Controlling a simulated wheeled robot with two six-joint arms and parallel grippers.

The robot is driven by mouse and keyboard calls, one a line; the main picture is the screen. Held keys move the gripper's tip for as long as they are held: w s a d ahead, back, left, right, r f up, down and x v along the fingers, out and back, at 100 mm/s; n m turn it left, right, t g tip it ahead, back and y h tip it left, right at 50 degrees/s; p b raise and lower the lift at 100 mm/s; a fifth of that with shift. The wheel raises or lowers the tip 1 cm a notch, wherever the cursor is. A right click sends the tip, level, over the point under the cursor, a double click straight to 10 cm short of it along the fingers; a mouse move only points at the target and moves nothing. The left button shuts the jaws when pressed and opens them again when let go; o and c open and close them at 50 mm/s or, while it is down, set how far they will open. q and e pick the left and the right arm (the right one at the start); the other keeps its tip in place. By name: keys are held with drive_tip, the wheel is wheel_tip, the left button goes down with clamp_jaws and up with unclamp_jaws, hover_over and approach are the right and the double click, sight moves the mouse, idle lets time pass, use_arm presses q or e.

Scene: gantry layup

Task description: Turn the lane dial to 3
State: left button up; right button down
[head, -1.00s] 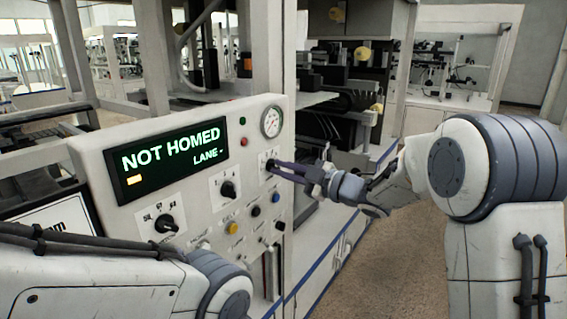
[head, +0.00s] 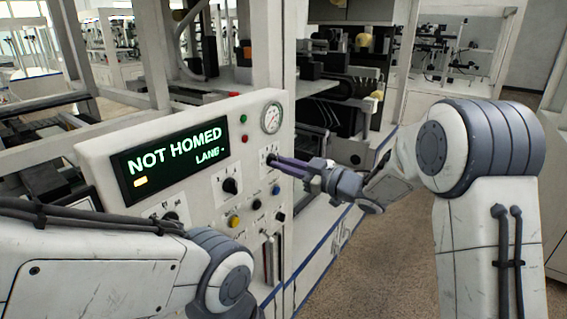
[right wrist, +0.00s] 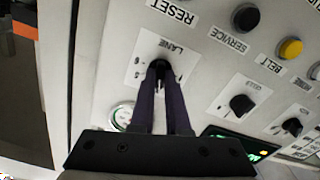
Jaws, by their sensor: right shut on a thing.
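The lane dial (right wrist: 161,66) is a small black knob on a white plate marked LANE, on the sloped face of the control panel (head: 98,158). My right gripper (right wrist: 160,74) is shut on it, one dark purple finger on each side. The fingers hide much of the knob, and I cannot read where it points. In the head view the right gripper (head: 272,160) reaches the plate from the right, below the gauge. The green display (head: 170,160) reads NOT HOMED and LANE with a dash. My left gripper is out of view; only its arm shows.
A round gauge (head: 271,118) sits above the dial. Another black knob (head: 230,186), a yellow button (head: 234,221) and several other buttons lie close by. My left arm crosses the panel's lower left. Open floor lies to the right.

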drive_tip(key=shift+f, duration=0.1)
drive_tip(key=c, duration=0.9)
unclamp_jaws()
drive_tip(key=b+v, duration=0.3)
drive_tip(key=v, duration=0.7)
drive_tip(key=shift+s+d, duration=0.2)
drive_tip(key=shift+d, duration=0.05)
